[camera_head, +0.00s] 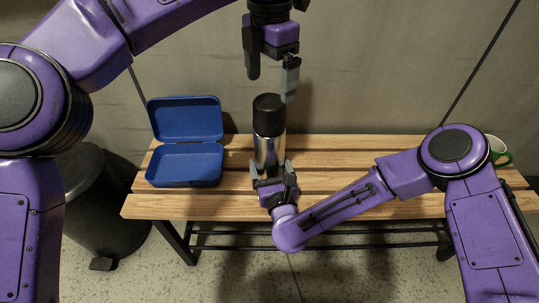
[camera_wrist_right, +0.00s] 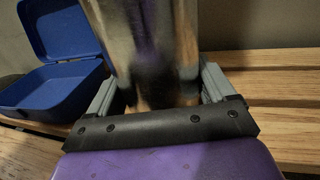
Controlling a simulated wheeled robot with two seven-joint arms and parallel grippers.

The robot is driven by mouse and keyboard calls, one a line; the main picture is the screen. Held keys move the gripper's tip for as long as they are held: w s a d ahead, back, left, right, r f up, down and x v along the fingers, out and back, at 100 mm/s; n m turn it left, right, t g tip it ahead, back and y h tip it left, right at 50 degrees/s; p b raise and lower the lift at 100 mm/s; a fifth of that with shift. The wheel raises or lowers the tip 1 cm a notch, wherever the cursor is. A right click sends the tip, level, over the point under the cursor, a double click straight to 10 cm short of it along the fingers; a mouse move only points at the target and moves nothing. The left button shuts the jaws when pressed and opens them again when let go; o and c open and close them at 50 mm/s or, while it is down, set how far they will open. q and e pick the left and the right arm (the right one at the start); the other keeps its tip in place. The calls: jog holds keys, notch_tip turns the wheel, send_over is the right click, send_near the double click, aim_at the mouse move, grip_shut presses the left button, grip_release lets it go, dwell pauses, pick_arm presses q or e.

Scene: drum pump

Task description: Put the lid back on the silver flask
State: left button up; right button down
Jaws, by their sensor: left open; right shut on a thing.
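The silver flask (camera_head: 269,150) stands upright on the wooden bench, with the black lid (camera_head: 268,112) on its top. I cannot tell whether the lid is screwed tight. My right gripper (camera_head: 272,172) is shut on the lower part of the flask from the front. In the right wrist view the flask's shiny body (camera_wrist_right: 148,50) stands between the two grey fingers; its top is out of that view. My left gripper (camera_head: 271,82) is open and empty, pointing down just above the lid, its fingers apart on either side of it.
An open blue lunch box (camera_head: 185,165) sits on the slatted bench (camera_head: 340,180) left of the flask. A green and white mug (camera_head: 498,150) is at the right end, partly behind my right arm. A dark bin (camera_head: 95,205) stands on the floor at left. A wall is behind.

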pick_arm(q)
jog(key=shift+r, duration=1.6)
pick_arm(e)
grip_release()
pick_arm(q)
jog(key=shift+r+p, duration=0.5)
jog(key=shift+p, duration=0.1)
pick_arm(e)
jog(key=v, duration=1)
jog(key=shift+s+d, duration=0.15)
jog(key=shift+s, duration=0.1)
